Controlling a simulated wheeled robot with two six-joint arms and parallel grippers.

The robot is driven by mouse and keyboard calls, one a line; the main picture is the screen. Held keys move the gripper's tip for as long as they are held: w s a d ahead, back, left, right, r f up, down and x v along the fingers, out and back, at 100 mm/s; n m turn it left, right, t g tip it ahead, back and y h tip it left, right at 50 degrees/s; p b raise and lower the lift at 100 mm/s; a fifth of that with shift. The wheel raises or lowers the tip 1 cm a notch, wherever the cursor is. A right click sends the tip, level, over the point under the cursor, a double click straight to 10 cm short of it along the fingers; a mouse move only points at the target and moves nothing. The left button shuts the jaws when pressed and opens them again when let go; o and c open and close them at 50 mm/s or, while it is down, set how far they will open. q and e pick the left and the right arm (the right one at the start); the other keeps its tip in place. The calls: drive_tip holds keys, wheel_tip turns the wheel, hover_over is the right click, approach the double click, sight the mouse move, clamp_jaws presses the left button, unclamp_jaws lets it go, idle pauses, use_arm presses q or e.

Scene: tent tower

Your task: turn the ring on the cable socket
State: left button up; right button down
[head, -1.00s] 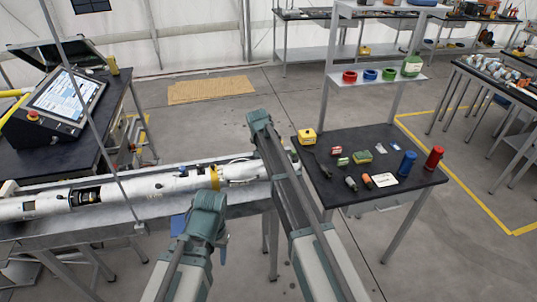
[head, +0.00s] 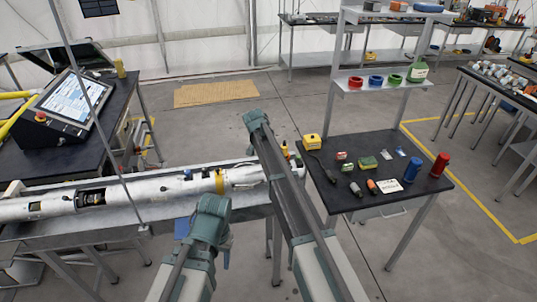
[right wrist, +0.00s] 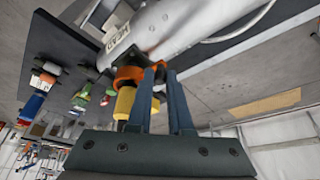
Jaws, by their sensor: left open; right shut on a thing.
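A long white cylinder (head: 150,188) lies on a metal bench, with a yellow band (head: 219,181) around it. At its right end a small orange and yellow part (head: 285,150) shows behind my right arm. In the right wrist view this is an orange ring (right wrist: 130,72) on the socket under the white body (right wrist: 180,25), with a yellow piece (right wrist: 124,103) below it. My right gripper (right wrist: 161,72) is shut on the orange ring, near its edge; the exact contact is partly hidden. My left gripper (head: 184,228) is open and empty in front of the bench, mostly hidden by its arm.
A console (head: 68,105) stands at the left. A thin pole (head: 97,110) crosses the bench.

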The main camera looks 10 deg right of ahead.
drive_tip(key=c, duration=0.8)
unclamp_jaws()
drive_tip(key=shift+c, duration=0.2)
drive_tip(key=shift+r, duration=0.1)
drive_tip(key=p+v, duration=1.2)
drive_tip(key=v, duration=0.1)
drive_tip(key=shift+r+p, duration=0.25)
drive_tip(key=shift+p, duration=0.1)
drive_tip(key=shift+s+a, duration=0.1)
drive_tip(key=shift+a, duration=0.05)
